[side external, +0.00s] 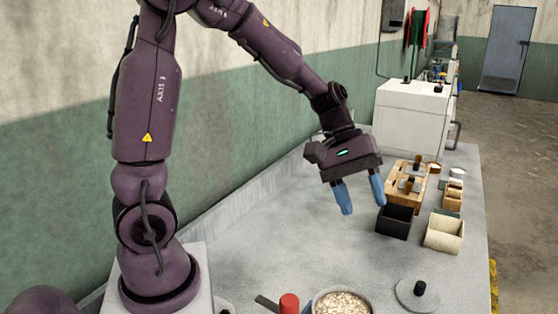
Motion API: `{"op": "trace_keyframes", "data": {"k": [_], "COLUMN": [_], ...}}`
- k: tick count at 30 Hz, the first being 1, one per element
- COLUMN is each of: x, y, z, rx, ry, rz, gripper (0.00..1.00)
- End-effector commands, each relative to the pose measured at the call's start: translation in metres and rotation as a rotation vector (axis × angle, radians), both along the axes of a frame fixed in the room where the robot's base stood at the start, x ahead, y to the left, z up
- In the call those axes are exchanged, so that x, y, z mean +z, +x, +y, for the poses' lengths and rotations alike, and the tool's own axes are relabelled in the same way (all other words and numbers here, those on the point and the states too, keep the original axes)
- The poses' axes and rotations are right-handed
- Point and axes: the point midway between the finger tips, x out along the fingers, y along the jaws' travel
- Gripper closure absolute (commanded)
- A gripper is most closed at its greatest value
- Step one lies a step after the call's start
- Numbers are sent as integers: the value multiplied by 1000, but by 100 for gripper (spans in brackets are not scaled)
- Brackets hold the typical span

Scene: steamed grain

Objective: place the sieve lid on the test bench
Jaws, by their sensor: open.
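The sieve lid (406,298) looks like a flat grey disc with a black knob (420,288). It lies on the grey bench top (300,230) at the lower right. A round metal sieve or pan (318,297) filled with pale grain (341,303) stands to its left, uncovered and cut off by the lower picture edge. My gripper (361,203) is open, with its two blue fingers apart and nothing between them. It hangs above the bench, farther back than the lid and the grain pan, and touches neither.
A black open box (397,222) and a cream open box (443,234) stand right of my gripper. Wooden blocks with small parts (407,186) and a white machine (412,112) are behind them. A red cylinder (289,304) stands beside the pan. The middle bench is clear.

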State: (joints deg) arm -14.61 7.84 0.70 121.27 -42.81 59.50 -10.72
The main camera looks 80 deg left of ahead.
Motion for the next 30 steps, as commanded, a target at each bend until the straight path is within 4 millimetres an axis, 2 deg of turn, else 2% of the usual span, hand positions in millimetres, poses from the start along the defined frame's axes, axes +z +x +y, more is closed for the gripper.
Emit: {"op": "trace_keyframes", "data": {"k": [1, 6, 9, 13, 19, 30], "x": [15, 46, 58, 68, 74, 74], "y": [-16, -69, -95, -119, -135, -136], "z": [-5, -7, -3, 4, 12, 13], "rx": [-81, -341, -472, -599, -689, -697], "ry": [79, 356, 516, 688, 825, 837], "rz": [-64, -251, -360, -474, -559, -565], "gripper": [51, 51, 51, 51, 51, 51]}}
